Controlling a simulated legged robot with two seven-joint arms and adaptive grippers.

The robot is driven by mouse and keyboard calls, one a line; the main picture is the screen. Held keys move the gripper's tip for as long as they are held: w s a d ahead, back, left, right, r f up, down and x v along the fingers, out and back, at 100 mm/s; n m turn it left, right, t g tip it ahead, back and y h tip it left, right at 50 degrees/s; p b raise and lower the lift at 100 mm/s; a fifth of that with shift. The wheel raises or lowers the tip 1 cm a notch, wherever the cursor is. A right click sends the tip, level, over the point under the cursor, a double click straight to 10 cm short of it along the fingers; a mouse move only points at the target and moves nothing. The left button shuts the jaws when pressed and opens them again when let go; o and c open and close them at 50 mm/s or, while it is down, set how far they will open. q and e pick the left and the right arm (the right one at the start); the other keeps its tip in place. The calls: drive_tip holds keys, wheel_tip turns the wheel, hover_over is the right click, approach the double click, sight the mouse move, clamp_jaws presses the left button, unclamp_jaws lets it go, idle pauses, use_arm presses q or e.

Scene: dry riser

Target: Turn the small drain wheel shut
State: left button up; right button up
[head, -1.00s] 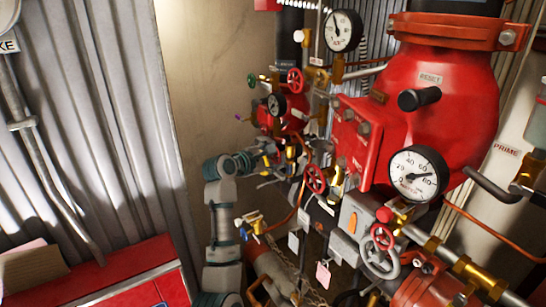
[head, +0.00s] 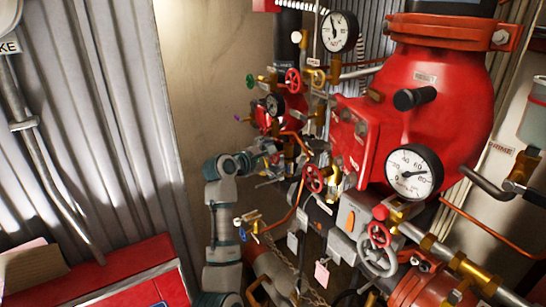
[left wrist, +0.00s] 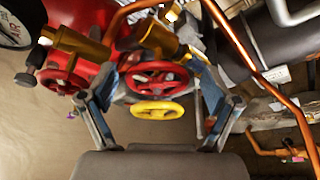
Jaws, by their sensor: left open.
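My left gripper (head: 272,165) reaches in among the valves left of the big red riser body in the head view. In the left wrist view its two fingers (left wrist: 160,78) are open, one on each side of a red handwheel (left wrist: 157,76) and a yellow handwheel (left wrist: 157,109). The yellow wheel is nearer the palm; whether any finger touches a wheel, I cannot tell. No label shows which wheel is the drain. Another red wheel (left wrist: 62,80) sits left of the fingers. The head view shows a small red wheel (head: 313,179) right of the gripper. My right gripper is not in view.
A copper pipe (left wrist: 245,55) passes close to the right finger. Pressure gauges (head: 414,172) and a grey wheel (head: 377,256) stand on the right. A small brass valve (head: 250,222) is below the gripper. A red cabinet (head: 110,275) is at lower left.

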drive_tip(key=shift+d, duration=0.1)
use_arm(q)
drive_tip(key=v, duration=1.1)
drive_tip(key=shift+s+a, duration=0.3)
drive_tip(key=shift+d, duration=0.1)
